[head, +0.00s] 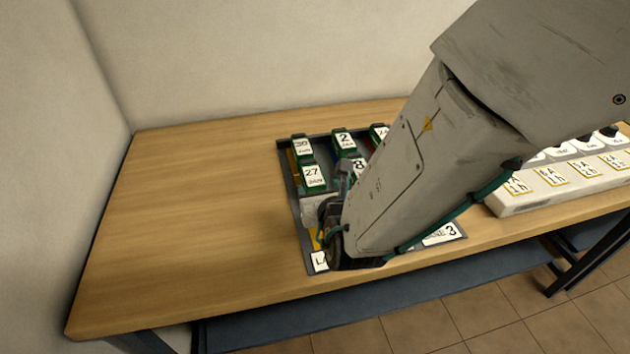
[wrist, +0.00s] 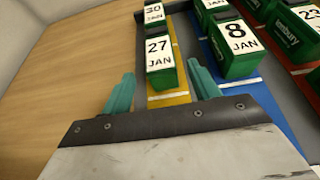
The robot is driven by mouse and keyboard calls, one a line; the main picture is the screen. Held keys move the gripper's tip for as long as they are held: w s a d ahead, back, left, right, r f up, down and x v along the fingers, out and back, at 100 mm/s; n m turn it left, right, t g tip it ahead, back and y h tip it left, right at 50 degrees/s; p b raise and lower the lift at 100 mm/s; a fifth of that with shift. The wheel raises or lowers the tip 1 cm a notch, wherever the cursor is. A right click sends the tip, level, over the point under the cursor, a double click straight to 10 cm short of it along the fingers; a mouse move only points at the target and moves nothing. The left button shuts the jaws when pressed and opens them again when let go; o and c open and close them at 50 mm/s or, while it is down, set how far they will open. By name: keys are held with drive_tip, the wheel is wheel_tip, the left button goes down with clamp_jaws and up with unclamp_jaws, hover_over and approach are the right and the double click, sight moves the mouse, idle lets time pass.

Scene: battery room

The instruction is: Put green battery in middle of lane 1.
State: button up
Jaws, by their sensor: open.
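My gripper (wrist: 160,72) is open, its two teal fingers pointing at the green battery marked 27 JAN (wrist: 161,66). That battery stands upright on the yellow lane (wrist: 168,100), with bare yellow strip in front of it. I cannot tell whether the fingertips reach its sides; nothing is gripped. Behind it on the same lane stands a green battery marked 30 JAN (wrist: 154,13). In the head view the 27 JAN battery (head: 314,178) and 30 JAN battery (head: 302,147) show at the tray's left; my arm hides most of the gripper and front lanes.
The blue lane to the right holds a green battery marked 8 JAN (wrist: 235,46), close to my right finger. Further right is a red lane with more batteries. A white charger-like unit (head: 560,180) stands right of the tray. The wooden table (head: 190,200) is clear on the left.

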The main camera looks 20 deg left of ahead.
drive_tip(key=shift+v, duration=1.8)
drive_tip(key=w+d+r+m+t+h, duration=0.1)
drive_tip(key=w+d+r+m+h, duration=0.25)
drive_tip(key=d+m, duration=0.4)
drive_tip(key=w+d+r+m+h, duration=0.2)
drive_tip(key=d+r+m+h, duration=0.25)
drive_tip(key=d, duration=0.65)
drive_tip(key=w+d+r+m+t+h, duration=0.1)
drive_tip(key=w+d+r+m+h, duration=0.1)
drive_tip(key=d+r+m+h, duration=0.55)
drive_tip(key=s+d+f+m+g, duration=0.1)
drive_tip(key=s+d+m+g, duration=0.4)
drive_tip(key=s+d+m, duration=0.3)
drive_tip(key=s+d+m+g, duration=0.5)
drive_tip(key=s+d+m, duration=0.1)
drive_tip(key=d, duration=0.4)
drive_tip(key=s+a+m+g+y, duration=0.2)
drive_tip(key=s+a+m+y, duration=0.2)
drive_tip(key=s+m+y, duration=0.4)
drive_tip(key=shift+s+a+r+m, duration=0.25)
drive_tip(key=shift+s+a+m, duration=0.15)
drive_tip(key=shift+s, duration=0.8)
